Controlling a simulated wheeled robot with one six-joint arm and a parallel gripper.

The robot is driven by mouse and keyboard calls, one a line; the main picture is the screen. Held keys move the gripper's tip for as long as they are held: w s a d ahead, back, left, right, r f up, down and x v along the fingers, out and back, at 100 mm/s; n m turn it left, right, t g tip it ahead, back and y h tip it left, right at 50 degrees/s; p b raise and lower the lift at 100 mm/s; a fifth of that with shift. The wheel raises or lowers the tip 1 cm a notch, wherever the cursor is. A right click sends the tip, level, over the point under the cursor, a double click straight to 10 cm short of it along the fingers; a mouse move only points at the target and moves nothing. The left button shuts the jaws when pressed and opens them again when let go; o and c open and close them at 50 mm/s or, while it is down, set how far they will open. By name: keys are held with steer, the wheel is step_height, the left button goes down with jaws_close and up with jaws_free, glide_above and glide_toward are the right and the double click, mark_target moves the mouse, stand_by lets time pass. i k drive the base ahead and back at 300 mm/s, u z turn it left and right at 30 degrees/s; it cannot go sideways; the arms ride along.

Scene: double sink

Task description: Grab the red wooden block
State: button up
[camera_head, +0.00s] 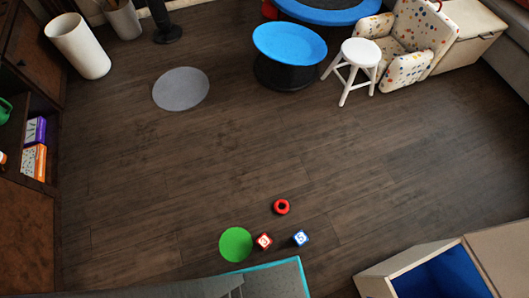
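A small red and white block (264,241) with a mark on its top lies on the dark wood floor near the bottom middle of the head view. It sits just right of a flat green disc (236,244); I cannot tell whether they touch. My gripper is not in view.
A blue and white block (300,238) lies to its right, and a red ring (281,206) lies behind them. A teal-edged grey item (272,278) is in front. A blue-lined box (400,268) stands at lower right. The middle floor is clear; a stool (361,52) stands farther back.

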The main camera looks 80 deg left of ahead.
mark_target(263, 240)
steer(key=u, duration=0.15)
steer(key=k, duration=0.95)
steer(key=u, duration=0.7)
steer(key=k, duration=0.6)
steer(key=u, duration=1.75)
steer(key=i, duration=1.95)
steer(key=z, duration=2.95)
